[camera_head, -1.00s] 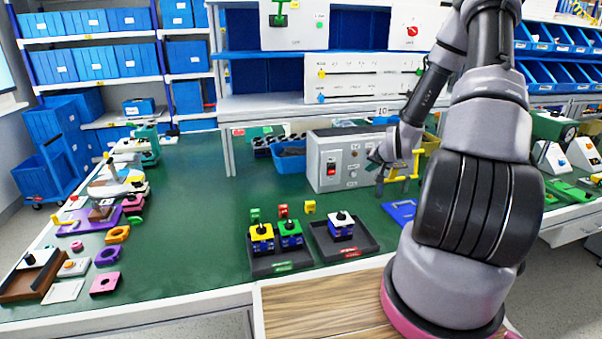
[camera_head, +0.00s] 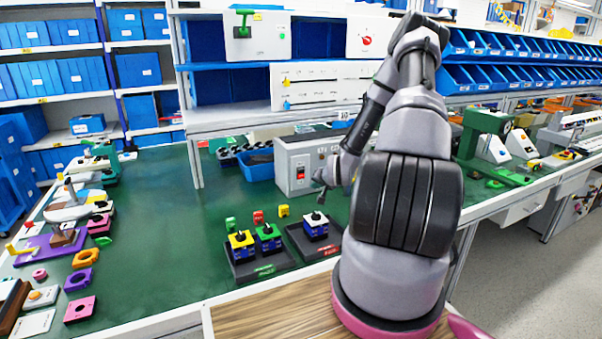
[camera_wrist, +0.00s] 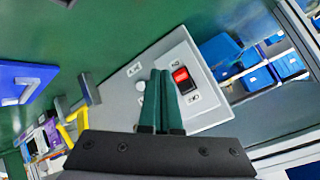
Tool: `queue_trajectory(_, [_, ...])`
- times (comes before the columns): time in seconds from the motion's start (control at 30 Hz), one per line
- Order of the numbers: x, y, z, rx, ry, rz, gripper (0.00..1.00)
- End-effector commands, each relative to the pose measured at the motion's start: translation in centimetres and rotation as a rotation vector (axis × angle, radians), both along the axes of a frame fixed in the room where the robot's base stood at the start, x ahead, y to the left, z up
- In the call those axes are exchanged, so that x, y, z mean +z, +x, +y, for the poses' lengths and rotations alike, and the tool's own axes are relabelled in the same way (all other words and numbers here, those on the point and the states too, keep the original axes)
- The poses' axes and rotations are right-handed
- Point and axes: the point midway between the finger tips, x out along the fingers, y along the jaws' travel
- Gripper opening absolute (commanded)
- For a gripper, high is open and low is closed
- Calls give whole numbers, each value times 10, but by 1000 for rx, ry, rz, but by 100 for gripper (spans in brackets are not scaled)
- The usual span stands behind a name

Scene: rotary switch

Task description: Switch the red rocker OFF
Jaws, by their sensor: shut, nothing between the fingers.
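The grey switch box (camera_head: 291,160) stands on the green bench, with its front panel toward me. The red rocker (camera_head: 300,172) is low on the left of that panel. In the wrist view the red rocker (camera_wrist: 182,77) sits in a dark frame, with printed ON and OFF labels at its two ends. My gripper (camera_head: 322,178) is in front of the panel, a little to the right of the rocker. In the wrist view my gripper (camera_wrist: 160,72) has its dark green fingers together and empty, beside the rocker. I cannot tell whether they touch the panel.
A yellow stand (camera_wrist: 72,123) and a blue plate (camera_wrist: 24,83) are near the box. Dark trays (camera_head: 258,267) with small coloured switch blocks lie at the bench front. A blue bin (camera_head: 257,167) stands left of the box. Open green bench lies to the left.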

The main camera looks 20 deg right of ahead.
Motion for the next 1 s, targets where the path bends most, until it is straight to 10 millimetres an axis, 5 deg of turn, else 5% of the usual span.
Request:
queue_trajectory(0.5, [10,66,3,1,-1,-1,0])
queue_trajectory(1.0, [11,76,3,1,0,-1,0])
